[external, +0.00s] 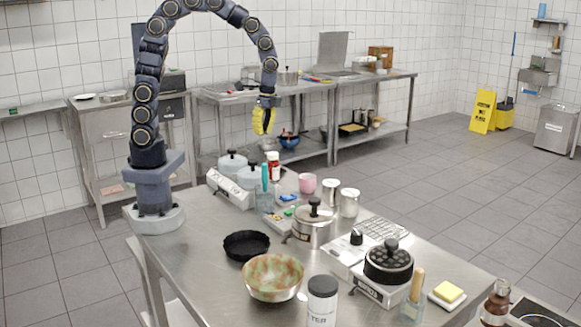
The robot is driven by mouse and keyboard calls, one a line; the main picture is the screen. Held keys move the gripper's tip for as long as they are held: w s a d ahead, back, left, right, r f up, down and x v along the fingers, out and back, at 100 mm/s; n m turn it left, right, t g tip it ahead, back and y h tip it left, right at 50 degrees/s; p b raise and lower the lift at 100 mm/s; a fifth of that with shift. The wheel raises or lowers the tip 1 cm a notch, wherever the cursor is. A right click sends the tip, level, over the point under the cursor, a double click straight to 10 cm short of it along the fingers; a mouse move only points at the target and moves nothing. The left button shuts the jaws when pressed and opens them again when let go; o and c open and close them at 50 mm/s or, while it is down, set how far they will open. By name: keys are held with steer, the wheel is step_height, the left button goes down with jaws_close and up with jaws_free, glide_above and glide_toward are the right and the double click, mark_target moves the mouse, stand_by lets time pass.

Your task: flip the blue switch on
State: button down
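My gripper (264,122), with yellow fingers, hangs pointing down above the far part of the steel table (200,243). It is well clear of the things on the table, and its finger gap is too small to judge. A small blue piece (288,197) lies on the table to the right of a clear container with a teal-handled tool. It may be the blue switch, but its shape and its on or off position are too small to tell. A small green piece (289,211) is just in front of it.
A black pan (246,245) and a patterned bowl (273,277) are nearer the camera. A red-capped bottle (273,166) stands behind.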

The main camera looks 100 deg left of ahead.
mark_target(283, 197)
steer(key=w+a+f+m, duration=0.2)
steer(key=w+a+f, duration=0.3)
steer(key=a+f, duration=0.3)
steer(key=shift+w+a+m, duration=0.3)
steer(key=shift+w+a, duration=0.05)
steer(key=shift+a, duration=0.1)
steer(key=f, duration=0.4)
steer(key=s+d+f, duration=0.1)
steer(key=f, duration=0.9)
steer(key=shift+s+d, duration=0.2)
steer(key=shift+d, duration=0.05)
steer(key=shift+s+d+f+t, duration=0.1)
steer(key=shift+s+f+t, duration=0.05)
steer(key=shift+f+t, duration=0.25)
steer(key=shift+r, duration=0.25)
